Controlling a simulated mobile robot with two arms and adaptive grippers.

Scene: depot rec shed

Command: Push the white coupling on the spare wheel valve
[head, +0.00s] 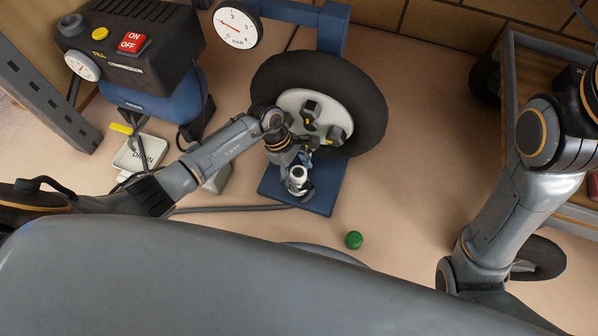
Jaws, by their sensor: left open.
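The spare wheel (369,101) has a black tyre and a pale hub with dark nuts, and leans on a blue stand (329,190). My left gripper (299,184) is low in front of the hub, above the stand's foot, with its fingers open. A white coupling (298,173) shows between or right beside these fingers; I cannot tell whether they touch it. The wheel valve is hidden or too small to make out behind my left wrist. My right arm comes down at the right, but its gripper is out of sight.
A compressor (128,48) with a red ON/OFF switch and gauge stands at the left. A DRAIN tray (139,155) is below it. A dark hose (235,208) runs along the floor. A green ball (354,240) lies in front. A wheeled cart (512,85) stands right.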

